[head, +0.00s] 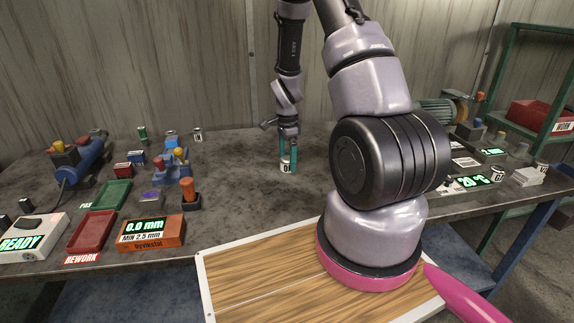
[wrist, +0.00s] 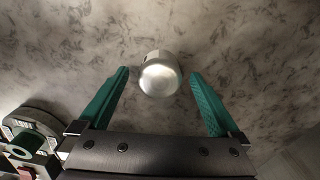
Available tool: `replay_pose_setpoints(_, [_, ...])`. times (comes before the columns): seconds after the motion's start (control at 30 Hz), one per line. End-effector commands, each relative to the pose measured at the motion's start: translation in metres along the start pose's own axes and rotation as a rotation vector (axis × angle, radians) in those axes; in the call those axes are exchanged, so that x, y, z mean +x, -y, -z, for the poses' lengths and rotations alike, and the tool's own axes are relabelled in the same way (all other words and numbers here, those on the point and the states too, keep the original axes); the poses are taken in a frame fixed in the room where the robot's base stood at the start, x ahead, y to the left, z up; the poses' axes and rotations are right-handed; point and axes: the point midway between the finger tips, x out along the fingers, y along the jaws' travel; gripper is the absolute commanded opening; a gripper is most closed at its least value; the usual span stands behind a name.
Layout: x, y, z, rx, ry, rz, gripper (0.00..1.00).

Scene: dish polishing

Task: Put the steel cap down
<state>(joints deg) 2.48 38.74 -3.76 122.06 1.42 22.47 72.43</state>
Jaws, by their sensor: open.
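The steel cap (wrist: 160,75) is a small silver cylinder with a shiny rounded top. It stands on the grey worktable, apart from the other items. In the head view the cap (head: 286,168) shows a dark-on-white label at the lower end of my gripper (head: 288,156). My gripper points down with its teal fingers open, one on each side of the cap. In the wrist view a gap shows between the cap and each finger of my gripper (wrist: 160,82), and the cap lies around the level of the fingertips. Nothing is held.
A green tray (head: 110,195) and a red tray (head: 91,230) lie at the left. An orange gauge box (head: 151,233) reading 0.0 mm is near the front edge. A blue machine (head: 80,160) stands far left. The table around the cap is clear.

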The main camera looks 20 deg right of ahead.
Motion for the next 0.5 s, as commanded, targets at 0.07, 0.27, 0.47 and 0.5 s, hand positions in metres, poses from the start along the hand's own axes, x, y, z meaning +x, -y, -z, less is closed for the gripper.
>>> replay_pose_setpoints(0.07, [0.0069,-0.0002,-0.0001,-0.001,0.000,-0.001,0.99])
replay_pose_setpoints(0.27, [0.0086,0.0003,-0.0001,-0.001,0.000,0.001,0.99])
replay_pose_setpoints(0.47, [0.0084,0.0003,-0.0001,-0.001,0.000,0.001,0.45])
replay_pose_setpoints(0.5, [0.0084,0.0003,-0.0002,-0.001,0.000,0.001,0.30])
